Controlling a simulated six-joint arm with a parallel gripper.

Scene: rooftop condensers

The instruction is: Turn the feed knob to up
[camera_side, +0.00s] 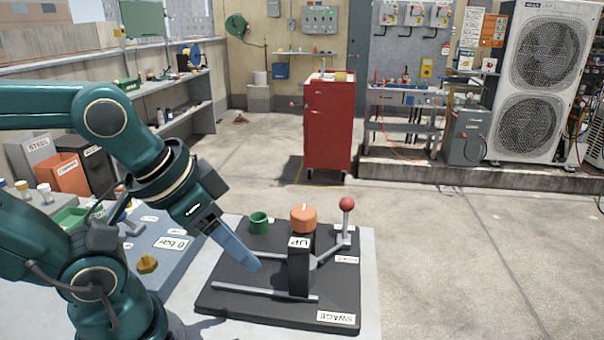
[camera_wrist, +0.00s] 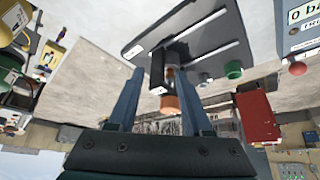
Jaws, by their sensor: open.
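The orange knob (camera_side: 303,218) sits on top of a black upright post (camera_side: 299,270) with an "UP" label on its face. I take it to be the feed knob; a small pale mark shows on its top. In the wrist view the orange knob (camera_wrist: 169,104) shows between my fingers, beyond them. My gripper (camera_side: 250,263) is left of the post in the side view, fingers slanting down, apart from the knob. In the wrist view my gripper (camera_wrist: 158,72) has its two fingers spread with nothing between them in its grasp.
A dark base plate (camera_side: 225,302) marked "SWAGE" bears the post, metal rails, a green cup (camera_side: 259,222) and a lever with a red ball (camera_side: 347,204). A panel with a yellow knob (camera_side: 147,264) lies left. A red cabinet (camera_side: 328,125) stands behind on open floor.

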